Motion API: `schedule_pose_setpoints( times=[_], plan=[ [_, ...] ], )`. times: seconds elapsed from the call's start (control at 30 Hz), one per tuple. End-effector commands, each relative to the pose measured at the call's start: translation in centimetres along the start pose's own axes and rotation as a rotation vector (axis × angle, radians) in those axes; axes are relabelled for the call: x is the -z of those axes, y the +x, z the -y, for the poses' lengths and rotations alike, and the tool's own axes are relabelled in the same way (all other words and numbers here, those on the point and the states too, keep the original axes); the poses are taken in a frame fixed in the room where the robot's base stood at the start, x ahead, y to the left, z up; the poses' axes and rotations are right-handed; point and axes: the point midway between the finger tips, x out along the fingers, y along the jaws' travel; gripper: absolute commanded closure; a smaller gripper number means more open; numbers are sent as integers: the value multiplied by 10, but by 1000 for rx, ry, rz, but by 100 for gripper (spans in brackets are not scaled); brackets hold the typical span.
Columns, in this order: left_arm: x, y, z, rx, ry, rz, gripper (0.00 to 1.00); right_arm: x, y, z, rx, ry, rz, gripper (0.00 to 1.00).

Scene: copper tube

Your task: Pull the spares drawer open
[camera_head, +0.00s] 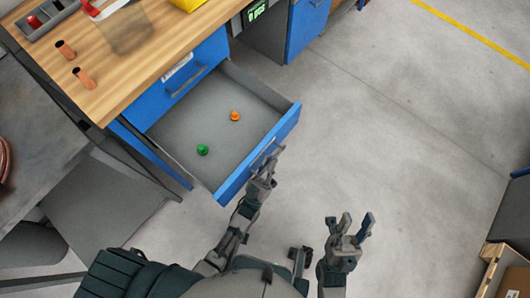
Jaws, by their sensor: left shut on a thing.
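The spares drawer (193,132) is a grey tray with a blue front panel (285,131), standing well out from the blue workbench cabinet. A green round piece (202,150) and an orange round piece (235,116) lie on its floor. My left gripper (268,165) is at the drawer's front and is shut on the drawer handle (265,154), which its fingers partly hide. My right gripper (357,227) is raised over the floor to the right of the drawer, with its fingers spread apart and nothing between them.
The wooden bench top (140,55) carries two copper tube pieces (75,66) and a grey sectioned tray (42,18). A closed upper drawer (184,77) sits above the open one. A cardboard box (515,281) stands at lower right. The grey floor (400,120) between is clear.

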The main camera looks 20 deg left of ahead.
Motion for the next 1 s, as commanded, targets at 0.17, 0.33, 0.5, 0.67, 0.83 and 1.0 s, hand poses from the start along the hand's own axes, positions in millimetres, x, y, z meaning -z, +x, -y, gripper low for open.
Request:
schedule_pose_setpoints(
  times=[0.17, 0.33, 0.5, 0.67, 0.83, 1.0],
  plan=[
    [-2, 0, 0, 0, -1, 5, 100, 0, 0, 0, 0, -1, 0, 60],
    [-2, 0, 0, 0, -1, 5, 77, 0, 0, 0, 0, -1, -1, 60],
    [-1, 0, 0, 0, -1, 3, 77, 0, 0, 0, 0, -1, -1, 60],
    [0, -3, 0, 0, 0, 3, 77, 1, 1, 0, 1, 1, -3, 60],
    [-1, -27, 0, 0, -1, 6, 77, 1, 0, 1, 1, 0, -3, 60],
    [-2, -66, 0, 0, -1, 9, 77, 1, 0, 0, 1, 0, -2, 60]
  ],
)
